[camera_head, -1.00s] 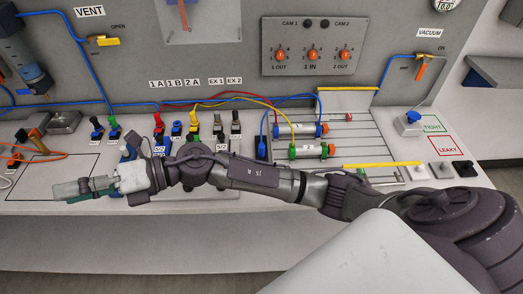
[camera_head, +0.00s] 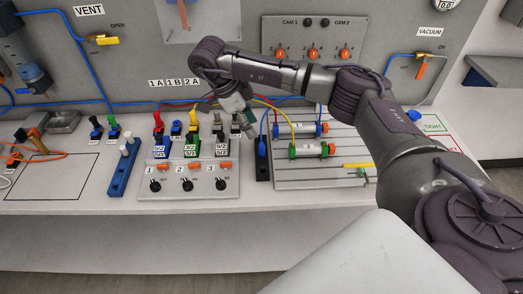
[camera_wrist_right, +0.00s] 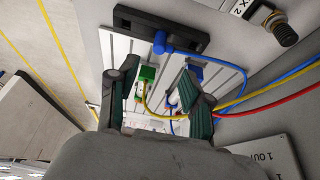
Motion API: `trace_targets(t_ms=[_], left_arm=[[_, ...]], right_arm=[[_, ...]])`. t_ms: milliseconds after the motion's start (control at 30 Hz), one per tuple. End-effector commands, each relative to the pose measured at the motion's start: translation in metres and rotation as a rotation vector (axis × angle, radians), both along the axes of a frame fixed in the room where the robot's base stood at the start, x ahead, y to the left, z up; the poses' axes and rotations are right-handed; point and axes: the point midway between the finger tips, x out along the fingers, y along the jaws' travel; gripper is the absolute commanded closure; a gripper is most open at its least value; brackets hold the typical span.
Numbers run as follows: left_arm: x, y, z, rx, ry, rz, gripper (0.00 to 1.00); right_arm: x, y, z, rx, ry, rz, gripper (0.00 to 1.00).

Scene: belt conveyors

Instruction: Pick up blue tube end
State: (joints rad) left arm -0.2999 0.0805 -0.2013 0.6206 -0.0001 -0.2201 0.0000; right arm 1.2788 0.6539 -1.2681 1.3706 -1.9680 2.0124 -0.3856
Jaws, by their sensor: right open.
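The blue tube end (camera_head: 261,148) stands at the black holder block (camera_head: 262,171), left of the slatted panel. In the right wrist view the blue tube end (camera_wrist_right: 160,44) sits in the black block (camera_wrist_right: 135,22), with its blue tube running off to the right. My right gripper (camera_head: 246,126) is over the panel's left side, just up and left of the tube end. In the wrist view its two fingers (camera_wrist_right: 162,82) are spread apart with nothing held between them. The tube end lies beyond the fingertips, apart from them. My left gripper is not in view.
A green-ended cylinder (camera_head: 307,150) and a blue-ended cylinder (camera_head: 308,130) lie on the slatted panel. Yellow, red and blue tubes cross close to my gripper. A row of valves (camera_head: 191,145) stands to the left, above a switch box (camera_head: 190,183).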

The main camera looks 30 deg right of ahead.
Motion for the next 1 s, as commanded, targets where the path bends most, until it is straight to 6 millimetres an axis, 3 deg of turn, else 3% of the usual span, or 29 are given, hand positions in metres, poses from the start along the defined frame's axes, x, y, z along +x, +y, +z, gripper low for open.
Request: trace_targets(t_ms=[100,333,700,1000], left_arm=[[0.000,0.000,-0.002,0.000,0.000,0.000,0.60],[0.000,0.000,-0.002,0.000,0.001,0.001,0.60],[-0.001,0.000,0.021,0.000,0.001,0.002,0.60],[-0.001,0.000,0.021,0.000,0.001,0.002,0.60]], right_arm=[[-0.006,-0.007,-0.023,0.002,0.004,-0.002,0.50],[-0.009,-0.013,-0.039,0.003,-0.001,0.000,0.50],[-0.018,-0.023,-0.083,0.004,0.000,-0.001,0.50],[-0.019,-0.025,-0.089,0.003,-0.002,0.000,0.50]])
